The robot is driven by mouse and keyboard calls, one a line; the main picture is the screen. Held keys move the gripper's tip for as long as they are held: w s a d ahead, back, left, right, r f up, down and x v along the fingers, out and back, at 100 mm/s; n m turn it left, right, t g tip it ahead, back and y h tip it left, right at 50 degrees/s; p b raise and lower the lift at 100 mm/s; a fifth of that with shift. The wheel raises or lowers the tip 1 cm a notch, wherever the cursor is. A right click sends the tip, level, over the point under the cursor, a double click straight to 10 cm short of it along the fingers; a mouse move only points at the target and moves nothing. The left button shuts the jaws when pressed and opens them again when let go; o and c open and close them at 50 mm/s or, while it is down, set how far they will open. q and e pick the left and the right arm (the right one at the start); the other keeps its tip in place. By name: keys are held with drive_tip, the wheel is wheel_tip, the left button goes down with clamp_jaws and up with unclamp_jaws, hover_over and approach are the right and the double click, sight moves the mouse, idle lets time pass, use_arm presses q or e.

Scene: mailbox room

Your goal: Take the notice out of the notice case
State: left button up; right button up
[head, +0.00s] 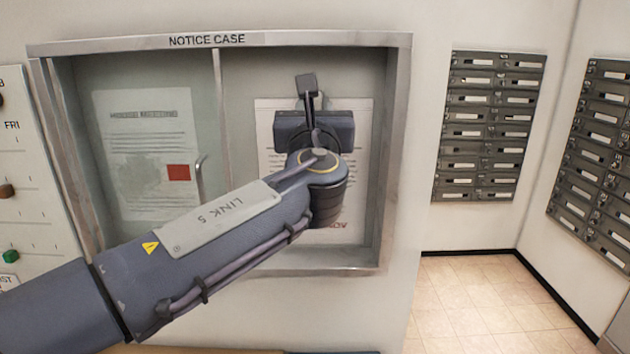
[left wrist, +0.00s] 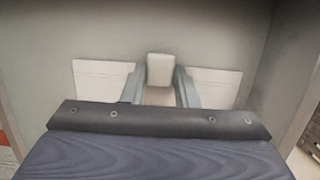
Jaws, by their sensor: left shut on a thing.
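The notice case (head: 402,150) hangs on the wall, metal-framed with two halves. In its right half is a white notice (head: 357,112) with printed text and red lettering near its foot; my arm covers its middle. My left gripper (head: 312,104) is in front of its upper part. In the left wrist view the gripper (left wrist: 160,72) is shut around a pale block at the top edge of the notice (left wrist: 215,86). Paper shows on both sides of the fingers, close to the back panel. My right gripper is not in view.
Another notice (head: 150,140) with a red patch is in the left half, behind a hazy pane with a handle (head: 200,178). A board (head: 15,185) with coloured pegs is at far left. Grey mailboxes (head: 490,125) line the walls at right, over clear tiled floor.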

use_arm(q)
drive_tip(key=shift+s, duration=0.15)
drive_tip(key=shift+r+b+v, duration=0.15)
drive_tip(key=shift+b+v, duration=0.05)
drive_tip(key=shift+v, duration=0.5)
drive_tip(key=shift+r+b+v, duration=0.15)
drive_tip(key=shift+r+v, duration=0.05)
drive_tip(key=shift+v, duration=0.45)
drive_tip(key=shift+s, duration=0.2)
drive_tip(key=r+b+v, duration=0.1)
drive_tip(key=v, duration=0.5)
drive_tip(key=shift+s+r, duration=0.2)
drive_tip(key=shift+s, duration=0.3)
